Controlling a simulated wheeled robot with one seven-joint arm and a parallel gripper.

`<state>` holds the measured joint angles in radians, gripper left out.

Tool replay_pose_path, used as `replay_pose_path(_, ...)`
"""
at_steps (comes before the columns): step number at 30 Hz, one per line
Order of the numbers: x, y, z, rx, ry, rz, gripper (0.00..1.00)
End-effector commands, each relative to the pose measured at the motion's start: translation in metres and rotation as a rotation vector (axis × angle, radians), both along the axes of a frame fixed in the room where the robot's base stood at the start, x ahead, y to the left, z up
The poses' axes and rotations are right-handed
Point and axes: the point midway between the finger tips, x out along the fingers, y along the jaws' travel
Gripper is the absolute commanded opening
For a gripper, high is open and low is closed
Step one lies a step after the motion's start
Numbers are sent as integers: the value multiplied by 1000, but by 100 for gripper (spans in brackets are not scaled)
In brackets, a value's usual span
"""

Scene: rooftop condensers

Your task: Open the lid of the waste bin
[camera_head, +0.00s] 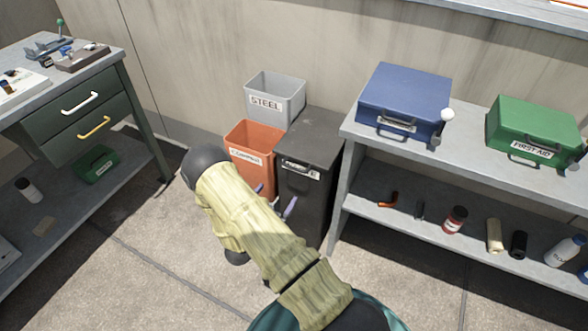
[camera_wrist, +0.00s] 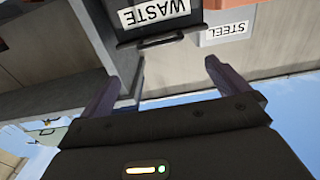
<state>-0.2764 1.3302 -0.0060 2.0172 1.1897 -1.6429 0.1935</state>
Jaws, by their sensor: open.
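The waste bin (camera_head: 318,135) is a dark box with a flat dark lid, which lies shut. A white label, partly hidden in the head view, and a handle show on its upper front. In the wrist view, turned upside down, the bin's front (camera_wrist: 190,20) shows the WASTE label and the dark handle bar (camera_wrist: 160,41). My gripper (camera_head: 275,198) is in front of the bin, below the label, with its two purple fingers apart. In the wrist view my gripper (camera_wrist: 160,72) is open and empty, with the handle just beyond the fingertips. My arm hides part of the bin's lower front.
An orange bin (camera_head: 250,143) stands beside the waste bin at left, and a grey STEEL bin (camera_head: 275,95) behind. A grey shelf unit (camera_head: 352,125) at right bears a blue box (camera_head: 405,90) and a green first-aid box (camera_head: 535,125). A drawer bench (camera_head: 85,110) stands at left.

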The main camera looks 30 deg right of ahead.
Motion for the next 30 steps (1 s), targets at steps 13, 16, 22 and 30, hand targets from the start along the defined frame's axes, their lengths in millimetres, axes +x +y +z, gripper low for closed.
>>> replay_pose_path(13,49,-64,0,-1,-2,-3,100)
replay_pose_path(16,60,-78,0,1,-3,-3,100)
replay_pose_path(22,79,-102,0,0,-3,-2,100)
replay_pose_path(30,86,-110,0,0,0,1,100)
